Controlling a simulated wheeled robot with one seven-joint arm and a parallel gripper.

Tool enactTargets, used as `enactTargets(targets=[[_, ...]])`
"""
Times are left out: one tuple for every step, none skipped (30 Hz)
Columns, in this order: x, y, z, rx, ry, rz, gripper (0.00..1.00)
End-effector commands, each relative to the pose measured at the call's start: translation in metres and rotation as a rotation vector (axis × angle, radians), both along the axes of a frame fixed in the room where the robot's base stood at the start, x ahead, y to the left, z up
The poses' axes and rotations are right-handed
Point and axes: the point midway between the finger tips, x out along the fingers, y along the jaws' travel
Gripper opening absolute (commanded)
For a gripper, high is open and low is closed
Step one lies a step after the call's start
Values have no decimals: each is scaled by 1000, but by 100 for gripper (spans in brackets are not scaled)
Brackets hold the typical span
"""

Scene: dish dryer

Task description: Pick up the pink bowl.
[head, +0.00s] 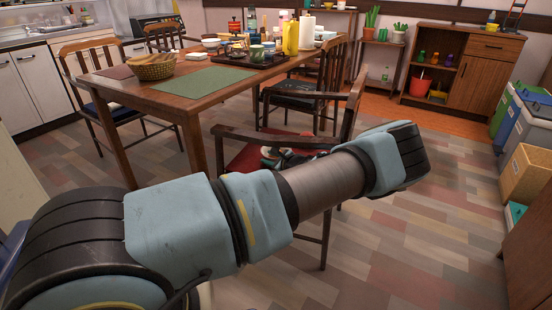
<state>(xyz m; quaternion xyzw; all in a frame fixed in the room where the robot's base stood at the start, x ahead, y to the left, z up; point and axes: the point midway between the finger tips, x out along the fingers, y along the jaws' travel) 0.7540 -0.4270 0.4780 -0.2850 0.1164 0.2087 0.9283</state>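I cannot pick out a pink bowl with certainty in the head view. The dining table (151,97) holds many small dishes and containers, too small to tell apart. A small light-coloured item (269,152) lies on the red seat of the near chair (243,160), partly hidden by my arm, and I cannot tell what it is. My arm crosses the foreground from lower left to the centre right.
A wicker basket (152,67) and a green placemat (205,79) lie on the table. A yellow bottle (290,38) stands behind them. Wooden chairs surround the table. A wooden cabinet (483,72) stands at the back right, bins (527,135) at the right edge.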

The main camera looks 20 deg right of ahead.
Motion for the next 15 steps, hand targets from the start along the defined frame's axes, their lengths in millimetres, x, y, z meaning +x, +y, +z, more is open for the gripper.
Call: enactTargets(targets=[[6, 3, -3, -1, 0, 1, 38], [9, 3, -4, -1, 0, 0, 38], [11, 4, -5, -1, 0, 0, 38], [13, 4, -5, -1, 0, 0, 38], [14, 5, -6, -1, 0, 0, 38], [14, 5, -6, -1, 0, 0, 38], [14, 5, -6, 0, 0, 0, 38], [14, 5, -6, 0, 1, 0, 38], [14, 5, -5, 0, 1, 0, 38], [14, 5, -5, 0, 0, 0, 38], [14, 5, -5, 0, 0, 0, 38], [14, 5, -5, 0, 0, 0, 36], [14, 5, -5, 0, 0, 0, 33], [14, 5, -5, 0, 0, 0, 29], [14, 5, -5, 0, 0, 0, 25]])
